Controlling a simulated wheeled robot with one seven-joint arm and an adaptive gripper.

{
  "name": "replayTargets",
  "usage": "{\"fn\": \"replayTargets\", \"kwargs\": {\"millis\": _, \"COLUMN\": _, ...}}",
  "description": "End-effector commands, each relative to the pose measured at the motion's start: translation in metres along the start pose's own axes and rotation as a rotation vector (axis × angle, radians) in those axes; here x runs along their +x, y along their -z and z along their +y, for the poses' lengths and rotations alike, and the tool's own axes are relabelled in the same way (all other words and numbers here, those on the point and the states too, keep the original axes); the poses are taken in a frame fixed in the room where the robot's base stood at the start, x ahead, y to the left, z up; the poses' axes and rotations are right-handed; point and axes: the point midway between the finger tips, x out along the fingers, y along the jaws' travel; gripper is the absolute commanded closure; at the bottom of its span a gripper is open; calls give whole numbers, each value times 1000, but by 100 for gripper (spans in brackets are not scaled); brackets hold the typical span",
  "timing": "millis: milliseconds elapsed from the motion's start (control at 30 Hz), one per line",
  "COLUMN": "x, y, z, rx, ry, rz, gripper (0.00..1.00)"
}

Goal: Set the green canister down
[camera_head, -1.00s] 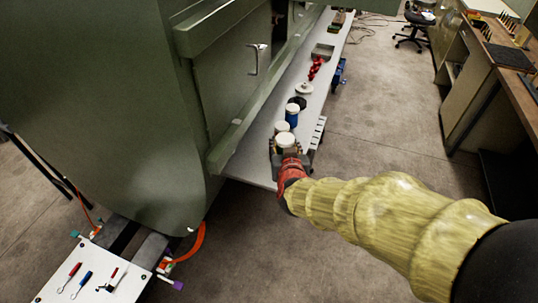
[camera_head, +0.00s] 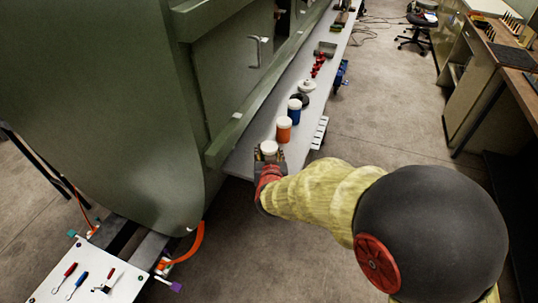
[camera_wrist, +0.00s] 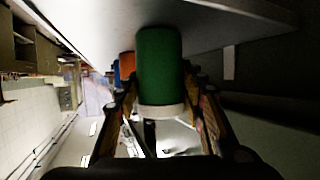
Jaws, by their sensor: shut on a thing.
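The green canister (camera_wrist: 159,65) with a white lid fills the middle of the wrist view. In the head view its white lid (camera_head: 269,147) shows at the near end of the long pale shelf (camera_head: 240,163). My gripper (camera_head: 268,160) is shut on the canister, with a finger on each side near the lid; its fingers also show in the wrist view (camera_wrist: 160,112). I cannot tell whether the canister's base touches the shelf.
An orange canister (camera_head: 284,130) and a blue canister (camera_head: 294,111) with white lids stand just beyond on the shelf. Farther along are a dark round item (camera_head: 301,101), red parts (camera_head: 317,68) and a grey tray (camera_head: 325,49). The green fuselage wall (camera_head: 100,110) borders the left side.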

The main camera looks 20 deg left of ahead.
Motion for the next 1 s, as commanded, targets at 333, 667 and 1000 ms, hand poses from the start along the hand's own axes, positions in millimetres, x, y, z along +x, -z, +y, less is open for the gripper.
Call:
{"fn": "replayTargets", "kwargs": {"millis": 333, "x": 1, "y": -2, "z": 0, "rx": 0, "ry": 0, "rz": 0, "gripper": 57}}
{"fn": "replayTargets", "kwargs": {"millis": 667, "x": 0, "y": -1, "z": 0, "rx": 0, "ry": 0, "rz": 0, "gripper": 42}}
{"fn": "replayTargets", "kwargs": {"millis": 1000, "x": -6, "y": 3, "z": 0, "rx": 0, "ry": 1, "rz": 1, "gripper": 42}}
